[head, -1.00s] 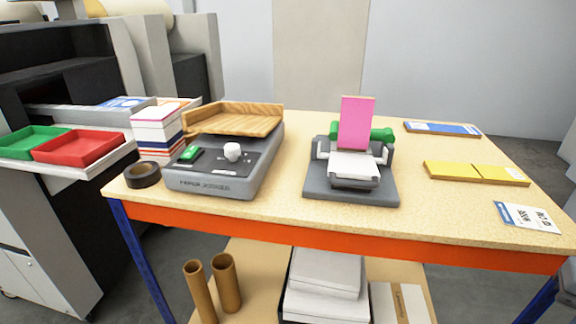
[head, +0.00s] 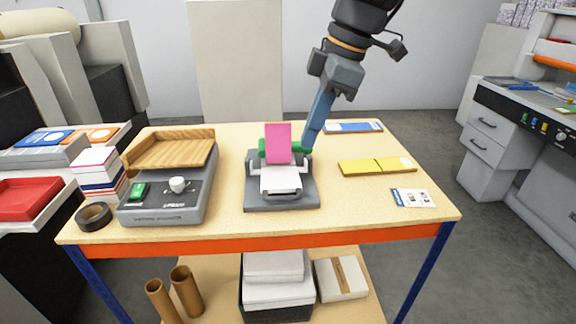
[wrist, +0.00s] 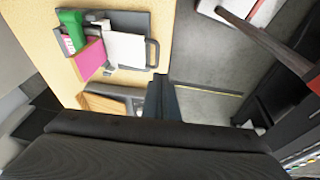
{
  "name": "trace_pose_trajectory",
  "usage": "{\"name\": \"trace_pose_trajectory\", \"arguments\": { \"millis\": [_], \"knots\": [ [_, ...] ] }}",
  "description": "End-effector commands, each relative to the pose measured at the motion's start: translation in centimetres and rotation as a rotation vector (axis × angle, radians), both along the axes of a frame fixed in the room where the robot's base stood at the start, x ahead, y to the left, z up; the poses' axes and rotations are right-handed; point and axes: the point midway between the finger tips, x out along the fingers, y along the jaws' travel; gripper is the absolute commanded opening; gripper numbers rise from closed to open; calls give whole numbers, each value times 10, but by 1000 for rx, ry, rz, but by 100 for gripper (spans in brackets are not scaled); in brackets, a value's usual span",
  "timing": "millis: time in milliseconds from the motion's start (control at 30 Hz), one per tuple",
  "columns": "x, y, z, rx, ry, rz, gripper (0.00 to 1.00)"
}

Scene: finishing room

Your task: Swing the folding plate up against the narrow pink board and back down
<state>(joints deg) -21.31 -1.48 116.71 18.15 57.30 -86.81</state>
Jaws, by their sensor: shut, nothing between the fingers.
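The narrow pink board (head: 277,143) stands upright at the back of a grey device on the table, in front of a green part (head: 302,151). The folding plate (head: 280,180) is white and lies flat in front of the board, with a grey handle frame around it. The wrist view also shows the pink board (wrist: 90,60) and the white plate (wrist: 124,50). My gripper (head: 309,143) is shut and empty. It points down just right of the pink board, near the green part; whether it touches anything I cannot tell. Its fingers (wrist: 162,95) also show in the wrist view.
Left of the device is a grey machine (head: 165,213) with a wooden tray (head: 172,155) and a tape roll (head: 93,216). To the right lie yellow pads (head: 375,166), a blue pad (head: 354,127) and a card (head: 411,198). The table front is clear.

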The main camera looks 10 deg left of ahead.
Motion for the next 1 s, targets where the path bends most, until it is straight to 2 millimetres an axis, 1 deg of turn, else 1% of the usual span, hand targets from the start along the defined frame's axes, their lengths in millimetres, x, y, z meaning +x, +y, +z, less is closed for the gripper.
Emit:
{"name": "trace_pose_trajectory", "arguments": {
  "millis": [33,67,167,267,367,700,833,1000],
  "knots": [
    [-2,6,6,5,-7,33,0],
    [-2,8,8,7,-10,47,0],
    [-3,13,3,9,-12,64,0],
    [-2,16,-9,8,-10,63,0],
    [-2,21,-27,7,-8,63,0],
    [0,41,-90,6,-9,60,0],
    [7,41,-105,6,-10,59,0],
    [11,43,-119,8,-11,59,0]
  ]
}}
